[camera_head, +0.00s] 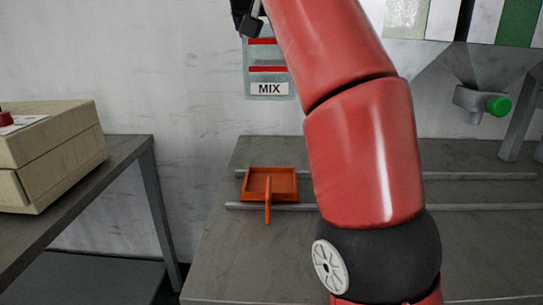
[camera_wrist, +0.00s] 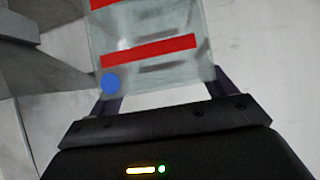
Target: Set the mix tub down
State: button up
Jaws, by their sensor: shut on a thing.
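The mix tub (camera_head: 268,88) is a clear, pale container with red bands and a white MIX label. In the head view it hangs upright in front of the wall, above the bench (camera_head: 225,262) and apart from it. My gripper (camera_wrist: 162,96) is shut on the tub, with dark fingers at either side of it in the wrist view. There the tub (camera_wrist: 150,68) shows red bands and a blue dot. In the head view my red arm hides part of the tub's right side, and the fingertips are hard to make out.
An orange tray (camera_head: 250,196) with a handle sits at the rails (camera_head: 450,207) on the bench, below the tub. A dispenser with a green knob (camera_head: 499,106) is at the right. A beige machine (camera_head: 55,150) stands on the left table. The bench's front left is clear.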

notch_tip(320, 180, down, 20)
jog(key=b, duration=0.9)
jog(key=shift+s, duration=0.1)
jog(key=o, duration=1.3)
jog(key=shift+c, duration=0.2)
jog(key=v, duration=1.2)
jog(key=shift+p, duration=0.35)
